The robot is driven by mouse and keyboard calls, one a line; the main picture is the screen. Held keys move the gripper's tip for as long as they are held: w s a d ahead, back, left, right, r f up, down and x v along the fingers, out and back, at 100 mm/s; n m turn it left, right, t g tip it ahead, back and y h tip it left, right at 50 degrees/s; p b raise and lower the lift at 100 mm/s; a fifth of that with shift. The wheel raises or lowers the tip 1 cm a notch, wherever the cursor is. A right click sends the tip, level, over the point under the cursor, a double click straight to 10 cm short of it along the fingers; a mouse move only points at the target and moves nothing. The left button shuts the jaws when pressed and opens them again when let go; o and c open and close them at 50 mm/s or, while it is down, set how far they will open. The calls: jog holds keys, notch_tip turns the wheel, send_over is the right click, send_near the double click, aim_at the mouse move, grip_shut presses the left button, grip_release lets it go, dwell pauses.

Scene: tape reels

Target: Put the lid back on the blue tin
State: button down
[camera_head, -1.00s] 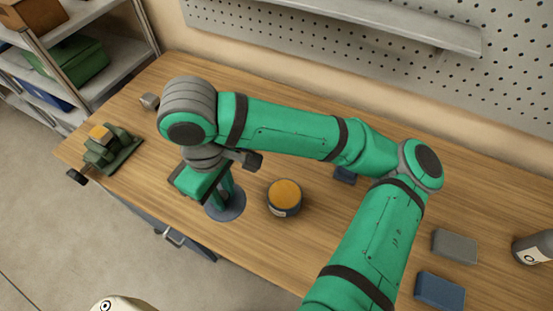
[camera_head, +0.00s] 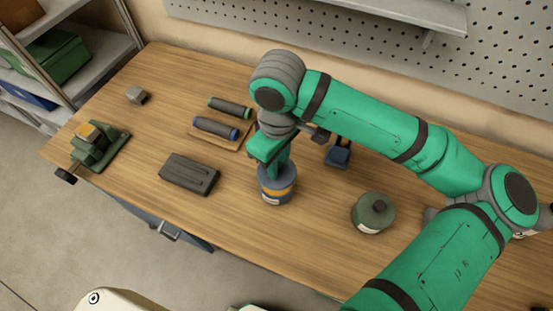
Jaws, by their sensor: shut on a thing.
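The blue tin (camera_head: 272,200) stands upright on the wooden bench, a blue-grey body with a white label. Its blue-grey lid (camera_head: 264,177) is over it, held from above by my gripper (camera_head: 277,167). A strip of the tin's orange contents (camera_head: 281,192) shows between the lid's front edge and the tin's wall, so the lid is not seated flush. I cannot tell how large the gap is. My gripper points down and is shut on the lid; its fingertips are mostly hidden by my wrist.
A dark grey box (camera_head: 189,174) lies left of the tin. A dark blue item (camera_head: 338,155) and a green-grey knobbed canister (camera_head: 373,213) are to the right. A green dispenser (camera_head: 97,147) stands far left.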

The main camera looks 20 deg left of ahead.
jog(key=shift+f, duration=2.2)
jog(key=shift+f, duration=0.2)
dwell(0.5)
jog(key=c, duration=0.9)
grip_release()
jog(key=shift+c, duration=0.2)
jog(key=shift+r, duration=3.55)
